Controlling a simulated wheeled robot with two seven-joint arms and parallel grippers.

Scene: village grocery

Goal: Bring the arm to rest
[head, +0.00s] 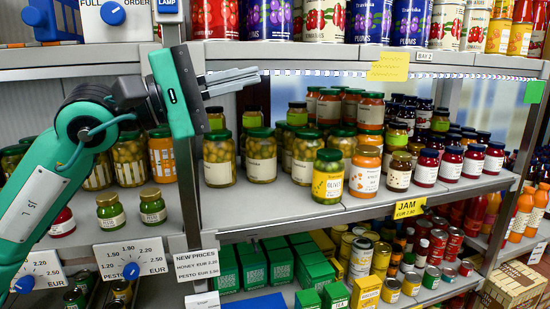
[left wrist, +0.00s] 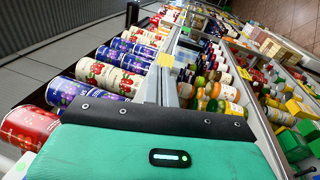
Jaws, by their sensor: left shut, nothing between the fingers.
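My left gripper (head: 232,82) is at the upper left of the head view, in front of the shelf unit. Its two grey fingers are together, point right and hold nothing. They are just below the upper shelf edge and above the jars of the middle shelf. The green arm (head: 45,190) comes in from the left. In the left wrist view the green gripper body (left wrist: 150,150) fills the lower part. My right gripper is in neither view.
The upper shelf (head: 300,54) holds large cans. The middle shelf (head: 290,205) carries several jars, with bare room at its front left. A dial panel (head: 130,258) is at the lower left.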

